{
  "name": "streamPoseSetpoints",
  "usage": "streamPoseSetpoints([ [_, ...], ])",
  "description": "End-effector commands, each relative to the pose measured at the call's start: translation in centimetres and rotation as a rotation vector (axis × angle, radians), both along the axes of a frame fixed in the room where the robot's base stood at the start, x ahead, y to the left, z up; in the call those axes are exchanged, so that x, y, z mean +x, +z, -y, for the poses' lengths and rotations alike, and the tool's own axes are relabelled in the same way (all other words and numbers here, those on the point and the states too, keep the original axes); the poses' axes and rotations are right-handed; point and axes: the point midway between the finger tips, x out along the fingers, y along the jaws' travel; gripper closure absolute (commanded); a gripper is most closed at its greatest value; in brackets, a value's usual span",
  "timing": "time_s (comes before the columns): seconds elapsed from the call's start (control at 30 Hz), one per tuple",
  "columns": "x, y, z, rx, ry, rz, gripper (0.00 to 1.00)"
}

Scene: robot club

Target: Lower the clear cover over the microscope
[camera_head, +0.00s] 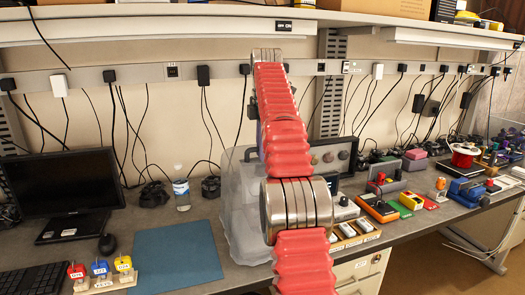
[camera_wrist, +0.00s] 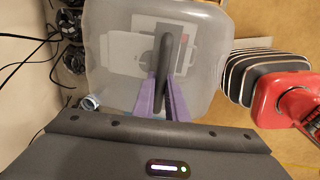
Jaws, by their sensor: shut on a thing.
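The clear cover (camera_head: 236,205) is a translucent box with rounded corners, behind my arm in the head view. In the wrist view the cover (camera_wrist: 115,75) is seen from above, with a dark handle (camera_wrist: 166,48) on its top. My gripper (camera_wrist: 163,88) has purple fingers closed on that handle. Through the cover, blurred pale shapes and a dark part with a red spot show. I cannot tell which of them is the microscope, and my arm hides much of the cover in the head view. I cannot tell whether the cover's lower rim touches the bench.
A blue mat (camera_head: 175,259) and a water bottle (camera_head: 181,188) are left of the cover. A monitor (camera_head: 62,185) stands farther left. Cables hang along the wall.

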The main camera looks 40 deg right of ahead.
Motion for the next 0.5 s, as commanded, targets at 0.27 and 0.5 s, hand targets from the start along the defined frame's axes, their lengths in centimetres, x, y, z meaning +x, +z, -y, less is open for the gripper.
streamPoseSetpoints([
  [0.27,-0.01,0.1,0.0,-0.001,0.0,0.002,1.0],
  [0.5,-0.06,-0.57,-0.02,0.0,0.0,0.0,1.0],
])
